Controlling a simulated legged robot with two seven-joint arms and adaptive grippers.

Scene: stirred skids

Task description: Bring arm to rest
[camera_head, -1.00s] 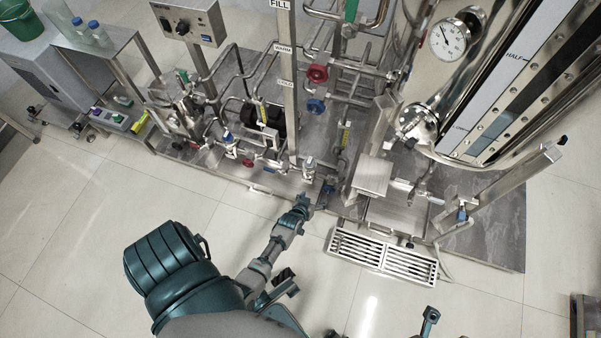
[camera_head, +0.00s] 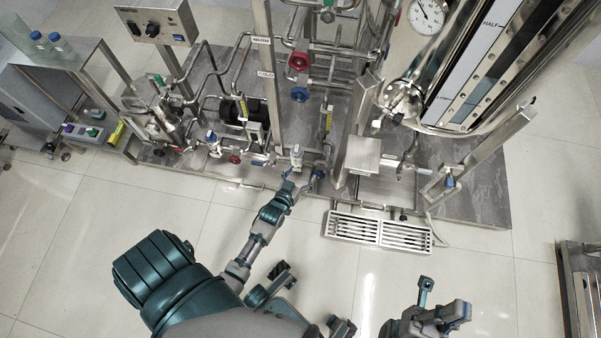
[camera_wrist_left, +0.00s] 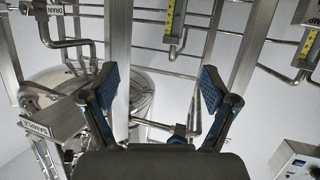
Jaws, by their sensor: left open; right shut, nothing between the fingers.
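My left gripper (camera_head: 296,183) reaches forward from the lower left in the head view, low in front of the pipe skid (camera_head: 222,158). Its tip is close to small valves at the skid's front edge; whether it touches them cannot be told there. In the left wrist view the gripper (camera_wrist_left: 158,88) has its two blue-padded fingers wide apart. Nothing is held between them; a steel post, pipes and a tank show behind. My right gripper (camera_head: 457,312) is at the bottom right of the head view, above the floor, shut and empty, with its arm mostly out of frame.
The skid has a red valve wheel (camera_head: 299,62), a blue valve wheel (camera_head: 300,95) and a steel tank with a gauge (camera_head: 428,13). A floor grate (camera_head: 379,231) lies in front. A bench with bottles (camera_head: 50,60) stands at left. The tiled floor (camera_head: 70,270) is open.

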